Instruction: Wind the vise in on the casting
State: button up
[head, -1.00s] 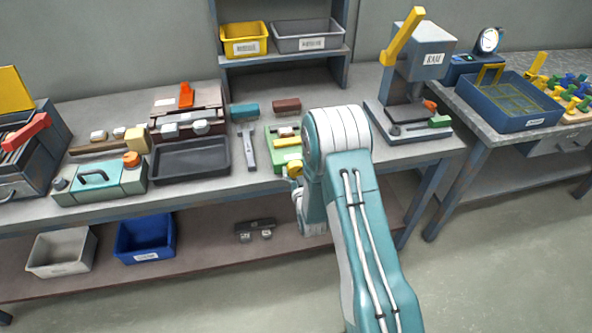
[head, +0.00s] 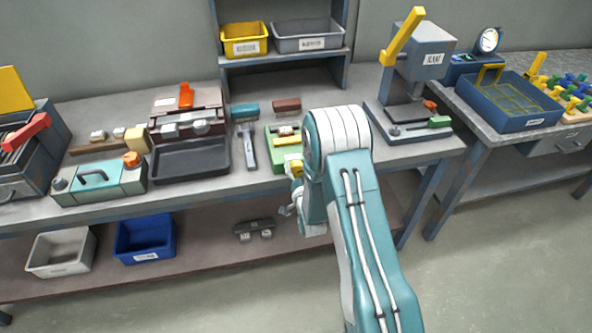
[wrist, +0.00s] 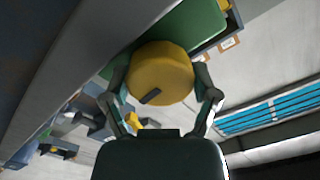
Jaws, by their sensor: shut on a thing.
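The green vise (head: 283,153) stands near the front edge of the bench in the head view, partly behind my arm. A small tan and dark piece (head: 288,141) shows on top of it; I cannot tell whether this is the casting or whether the jaws touch it. In the wrist view my gripper (wrist: 160,84) is shut on the round yellow knob (wrist: 160,68), one finger at each side. The knob has a dark slot mark and sits in front of the vise's green body (wrist: 190,28). In the head view my arm hides most of the gripper.
A press (head: 420,60) stands to the right. Blue (head: 146,240) and grey (head: 62,268) bins sit on the lower shelf.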

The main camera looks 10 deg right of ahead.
dwell(0.4)
jog(key=o, duration=1)
jog(key=s, duration=1.1)
jog(key=shift+s, duration=0.4)
